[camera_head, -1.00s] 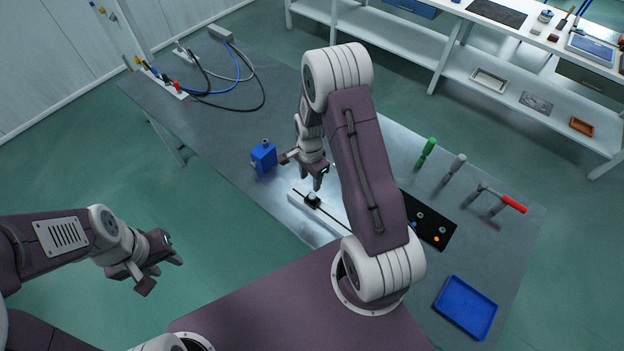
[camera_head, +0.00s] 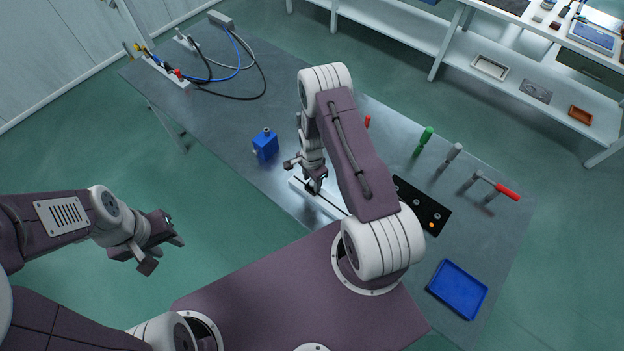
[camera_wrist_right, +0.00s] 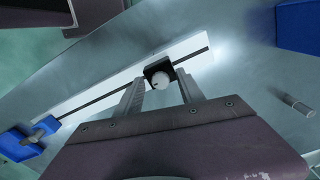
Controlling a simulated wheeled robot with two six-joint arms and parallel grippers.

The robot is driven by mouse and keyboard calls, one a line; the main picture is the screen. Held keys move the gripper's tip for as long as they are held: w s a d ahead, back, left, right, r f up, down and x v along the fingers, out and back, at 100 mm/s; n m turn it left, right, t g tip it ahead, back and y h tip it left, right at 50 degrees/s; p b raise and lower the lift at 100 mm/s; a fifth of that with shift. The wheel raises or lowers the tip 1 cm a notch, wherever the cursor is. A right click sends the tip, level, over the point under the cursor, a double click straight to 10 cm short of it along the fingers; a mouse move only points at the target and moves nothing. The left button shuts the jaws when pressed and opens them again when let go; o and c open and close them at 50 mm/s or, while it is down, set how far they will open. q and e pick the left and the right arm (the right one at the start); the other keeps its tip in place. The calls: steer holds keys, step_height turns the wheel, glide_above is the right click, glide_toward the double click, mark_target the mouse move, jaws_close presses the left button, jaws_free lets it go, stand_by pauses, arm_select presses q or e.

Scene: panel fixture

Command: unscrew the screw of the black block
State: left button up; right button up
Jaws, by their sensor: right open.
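The black block (camera_wrist_right: 156,67) sits on a white rail (camera_wrist_right: 100,92) with a dark slot along its length. Its pale round screw head (camera_wrist_right: 160,80) faces the camera in the right wrist view. My right gripper (camera_wrist_right: 161,79) is open, its two fingers apart on either side of the screw head; whether they touch it I cannot tell. In the head view the right gripper (camera_head: 308,180) is over the rail (camera_head: 325,200) and largely hides the block. My left gripper (camera_head: 164,254) is open and empty, off the table at the left.
A blue block with a fitting (camera_head: 265,145) stands left of the rail. A black panel (camera_head: 422,206), upright tools including a green-handled one (camera_head: 424,138), and a blue tray (camera_head: 458,289) are on the right. Cables (camera_head: 238,75) lie at the far left end.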

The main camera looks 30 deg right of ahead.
jaws_close()
steer(key=shift+f+n, duration=0.1)
steer(key=shift+n, duration=0.2)
